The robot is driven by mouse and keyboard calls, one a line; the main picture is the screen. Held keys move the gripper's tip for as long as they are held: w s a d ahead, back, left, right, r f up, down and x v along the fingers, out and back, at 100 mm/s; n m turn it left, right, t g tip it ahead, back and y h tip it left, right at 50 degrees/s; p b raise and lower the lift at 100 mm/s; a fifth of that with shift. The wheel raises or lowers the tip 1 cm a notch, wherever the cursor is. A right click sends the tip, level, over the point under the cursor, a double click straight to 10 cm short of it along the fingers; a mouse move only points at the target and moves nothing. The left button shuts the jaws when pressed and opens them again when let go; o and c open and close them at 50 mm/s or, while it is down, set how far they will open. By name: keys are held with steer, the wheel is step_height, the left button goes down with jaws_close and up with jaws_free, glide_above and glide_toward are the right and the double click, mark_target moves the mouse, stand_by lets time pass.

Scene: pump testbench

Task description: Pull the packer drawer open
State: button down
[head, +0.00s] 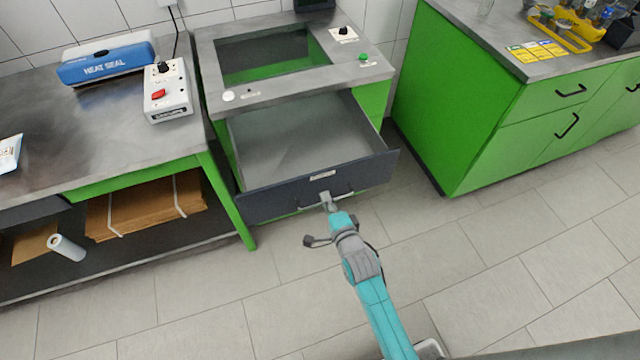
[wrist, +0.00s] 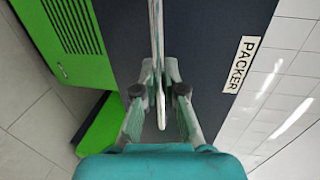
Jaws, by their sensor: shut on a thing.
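The packer drawer (head: 290,188) has a dark front and stands well out of the green packer cabinet, its grey interior visible and empty. Its light bar handle (head: 352,194) runs along the front below a small label. My gripper (head: 327,200) is shut on the handle near the middle of the drawer front. In the wrist view my gripper (wrist: 160,92) has its fingers on both sides of the handle (wrist: 157,40), and the dark drawer front (wrist: 205,50) bears a PACKER label (wrist: 239,65).
A workbench (head: 50,125) with a blue heat sealer (head: 107,60) and a switch box (head: 168,92) stands at left. A green cabinet (head: 455,110) stands at right. The tiled floor (head: 300,290) before the drawer is clear apart from my arm.

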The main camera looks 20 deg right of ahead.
steer(key=shift+f+v, duration=0.2)
steer(key=shift+v, duration=0.7)
steer(key=shift+f+v, duration=0.15)
steer(key=shift+v, duration=0.7)
steer(key=shift+s, duration=0.1)
steer(key=c, duration=1.2)
jaws_free()
steer(key=shift+c, duration=0.2)
steer(key=v, duration=1.2)
steer(key=shift+f, duration=0.1)
